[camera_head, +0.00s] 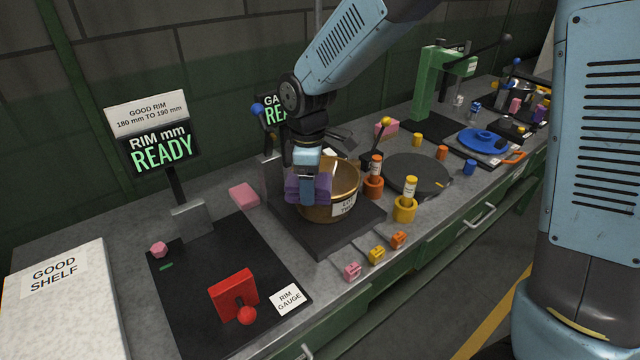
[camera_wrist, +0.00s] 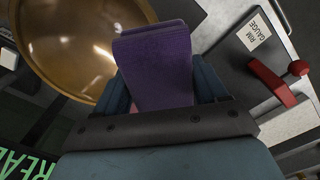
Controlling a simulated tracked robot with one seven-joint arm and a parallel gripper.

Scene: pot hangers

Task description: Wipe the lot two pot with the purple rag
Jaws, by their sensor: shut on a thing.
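My gripper (camera_head: 307,178) is shut on the purple rag (camera_head: 309,190). In the wrist view the folded rag (camera_wrist: 158,65) sticks out from between the jaws. The lot two pot (camera_head: 341,196) is a brass-coloured pot with a white label, partly hidden by the gripper and rag. It stands on a dark square pad (camera_head: 335,233). The rag is at the pot's left rim in the head view; I cannot tell whether it touches. In the wrist view the pot's shiny inside (camera_wrist: 72,40) lies left of the rag.
A black mat with a red rim gauge (camera_head: 233,293) lies left of the pot. A dark round plate (camera_head: 418,176) and yellow (camera_head: 404,210) and orange (camera_head: 373,187) holders stand to its right. Small pink, yellow and orange tags (camera_head: 376,255) line the front. A "READY" display (camera_head: 160,149) stands behind.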

